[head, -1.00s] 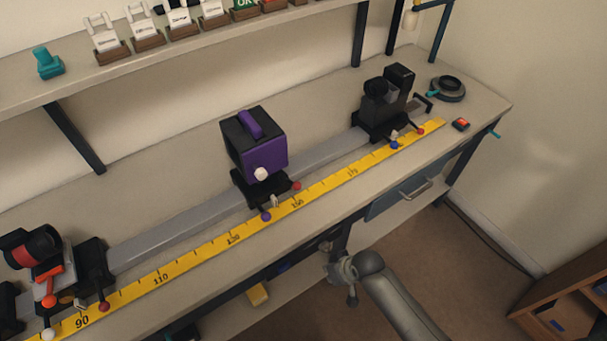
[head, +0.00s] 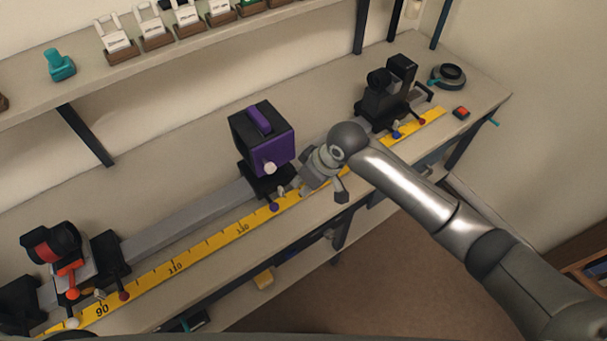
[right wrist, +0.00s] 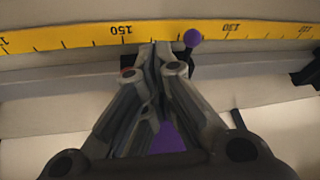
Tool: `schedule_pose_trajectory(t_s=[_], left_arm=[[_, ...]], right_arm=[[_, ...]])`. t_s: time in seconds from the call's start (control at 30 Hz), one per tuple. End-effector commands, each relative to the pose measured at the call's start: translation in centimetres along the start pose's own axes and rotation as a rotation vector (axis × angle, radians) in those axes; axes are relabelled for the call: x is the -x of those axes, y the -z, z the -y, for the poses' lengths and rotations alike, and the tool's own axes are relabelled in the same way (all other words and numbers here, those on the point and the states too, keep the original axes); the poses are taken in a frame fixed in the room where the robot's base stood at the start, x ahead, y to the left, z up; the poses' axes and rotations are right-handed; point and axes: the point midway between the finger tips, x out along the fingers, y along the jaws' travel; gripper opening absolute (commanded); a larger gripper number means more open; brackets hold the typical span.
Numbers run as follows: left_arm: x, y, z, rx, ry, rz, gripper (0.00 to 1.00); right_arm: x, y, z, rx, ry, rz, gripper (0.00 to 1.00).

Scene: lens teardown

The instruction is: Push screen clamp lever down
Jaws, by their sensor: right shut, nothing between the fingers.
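A purple and black box (head: 264,140) stands on a dark carriage on the grey rail (head: 190,222). A purple-knobbed lever (head: 273,207) sticks out at the carriage's front, with a small pale peg (head: 281,190) beside it. In the right wrist view the purple knob (right wrist: 192,38) is just right of the fingertips. My right gripper (right wrist: 163,52) is shut and empty, over the front of this carriage; contact cannot be told. A bit of red (right wrist: 127,71) shows left of the fingers; in the head view my gripper (head: 309,186) hides that knob. My left gripper is out of view.
A yellow scale (head: 215,249) runs along the table front. A carriage with a red-banded black unit (head: 50,246) is at left, a black carriage unit (head: 385,98) at right. A shelf (head: 60,99) with small stands overhangs the back. The rail between the carriages is bare.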

Motion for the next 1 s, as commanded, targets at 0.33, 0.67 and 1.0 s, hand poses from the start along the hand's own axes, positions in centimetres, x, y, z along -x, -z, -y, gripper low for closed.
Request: schedule_pose_trajectory(t_s=[0.33,0.67,1.0], left_arm=[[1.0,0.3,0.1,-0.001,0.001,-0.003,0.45],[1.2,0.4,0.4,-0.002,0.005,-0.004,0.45],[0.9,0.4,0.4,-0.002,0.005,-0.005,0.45]], right_arm=[[5.1,2.2,-2.2,0.108,-0.045,0.109,0.0],[6.3,2.4,-2.9,0.127,-0.058,0.147,0.0],[6.1,2.4,-2.9,0.126,-0.057,0.146,0.0]])
